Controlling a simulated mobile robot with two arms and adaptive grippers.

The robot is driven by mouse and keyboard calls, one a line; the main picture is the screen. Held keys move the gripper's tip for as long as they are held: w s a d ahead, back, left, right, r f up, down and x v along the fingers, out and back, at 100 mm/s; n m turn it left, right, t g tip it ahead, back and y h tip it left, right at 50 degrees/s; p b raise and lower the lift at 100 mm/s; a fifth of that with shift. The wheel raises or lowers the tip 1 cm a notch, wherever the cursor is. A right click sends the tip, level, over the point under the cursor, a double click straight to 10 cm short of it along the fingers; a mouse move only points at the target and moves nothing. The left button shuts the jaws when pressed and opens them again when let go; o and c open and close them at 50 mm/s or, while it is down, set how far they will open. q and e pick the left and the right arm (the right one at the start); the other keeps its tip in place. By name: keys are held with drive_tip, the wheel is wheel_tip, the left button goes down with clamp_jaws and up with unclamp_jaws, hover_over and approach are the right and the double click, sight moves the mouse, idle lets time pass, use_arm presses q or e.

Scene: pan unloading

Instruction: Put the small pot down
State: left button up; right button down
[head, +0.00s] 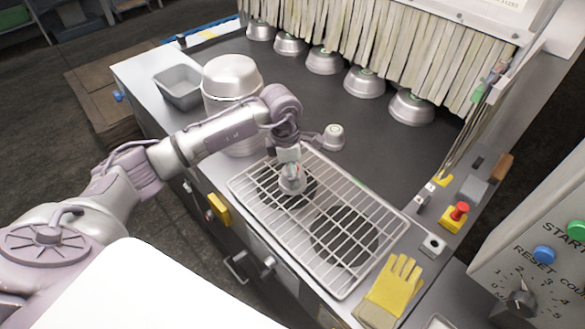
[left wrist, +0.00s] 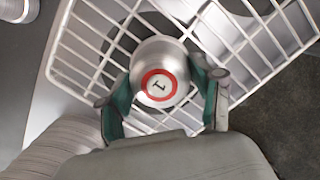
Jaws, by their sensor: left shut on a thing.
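The small pot (head: 292,182) is a silver dome in the head view, over the left dark round patch of the wire rack (head: 317,190). In the left wrist view the small pot (left wrist: 158,60) carries a white label with a red ring and a "1". My left gripper (head: 290,162) reaches down from above and is shut on it. Its green-padded fingers (left wrist: 161,90) flank the pot in the left wrist view. I cannot tell whether the pot's underside touches the rack. My right gripper is not in view.
A stacked silver column (head: 232,80) and a grey tray (head: 178,87) stand left of the rack. Another small silver item (head: 333,137) sits behind it. Several silver pans (head: 411,107) line the strip curtain. A yellow glove (head: 392,290) lies at front right. The rack's right part is bare.

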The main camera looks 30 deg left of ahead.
use_arm(q)
drive_tip(key=shift+f, duration=0.15)
drive_tip(key=o, duration=1.1)
drive_tip(key=shift+o, duration=0.2)
drive_tip(key=shift+r, duration=0.35)
wheel_tip(320, 180, up, 12)
drive_tip(key=a+b, duration=0.1)
drive_tip(key=b, duration=0.3)
drive_tip(key=shift+s+f, duration=0.15)
drive_tip(key=shift+s, duration=0.3)
drive_tip(key=shift+s+f, duration=0.1)
drive_tip(key=shift+f, duration=0.05)
